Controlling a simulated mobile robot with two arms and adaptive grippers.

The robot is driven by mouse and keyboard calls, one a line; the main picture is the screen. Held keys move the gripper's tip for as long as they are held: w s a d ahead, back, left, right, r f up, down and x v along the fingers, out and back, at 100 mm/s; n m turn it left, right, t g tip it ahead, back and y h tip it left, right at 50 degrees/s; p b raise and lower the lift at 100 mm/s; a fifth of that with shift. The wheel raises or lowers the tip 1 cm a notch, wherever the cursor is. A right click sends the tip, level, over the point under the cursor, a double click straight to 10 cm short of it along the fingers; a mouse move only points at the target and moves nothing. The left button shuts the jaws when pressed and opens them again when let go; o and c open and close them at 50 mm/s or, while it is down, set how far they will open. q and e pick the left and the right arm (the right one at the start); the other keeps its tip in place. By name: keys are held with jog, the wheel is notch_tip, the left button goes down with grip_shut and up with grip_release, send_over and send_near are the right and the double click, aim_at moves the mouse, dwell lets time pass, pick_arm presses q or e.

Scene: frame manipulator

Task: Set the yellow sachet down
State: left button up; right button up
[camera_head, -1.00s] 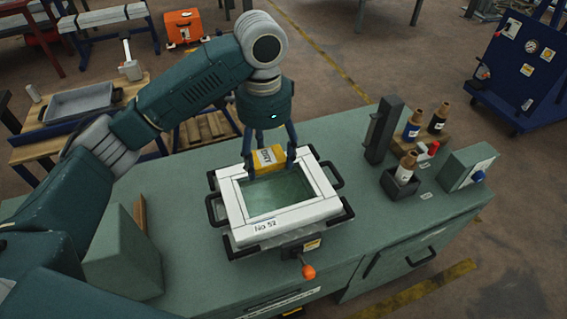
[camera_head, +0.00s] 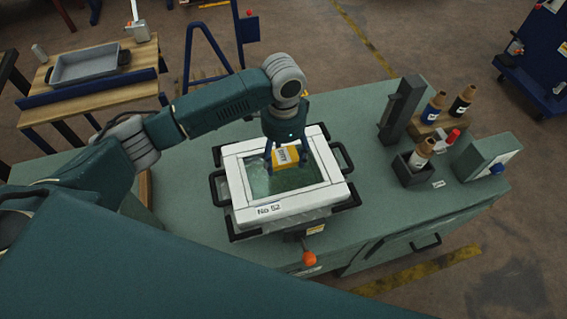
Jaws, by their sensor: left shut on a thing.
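The yellow sachet (camera_head: 286,156) with a white printed label is between the fingers of my left gripper (camera_head: 285,158), which is shut on it. The gripper points down over the white frame (camera_head: 236,178) marked "No 52". The sachet is over the frame's greenish glass-like middle (camera_head: 300,178); I cannot tell whether it touches that surface. The frame lies on a dark holder with black side handles on the green workbench (camera_head: 375,210). My right gripper is not in view.
An orange knob (camera_head: 309,258) sticks out at the holder's front. To the right stand a dark upright block (camera_head: 402,108), several bottles (camera_head: 421,153) and a green box (camera_head: 487,157). A grey tray (camera_head: 90,66) sits on a wooden table at upper left.

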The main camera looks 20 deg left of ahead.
aim_at(283, 161)
pick_arm(q)
jog(key=f, duration=0.4)
jog(key=shift+s+p, duration=0.2)
jog(key=shift+p, duration=0.15)
jog(key=shift+w+f, duration=0.15)
jog(key=shift+f, duration=0.3)
jog(key=o, duration=1.2)
jog(key=shift+f, duration=0.1)
jog(key=shift+c, duration=0.2)
notch_tip(283, 161, up, 12)
jog(key=shift+r+b, duration=0.2)
jog(key=shift+b, duration=0.8)
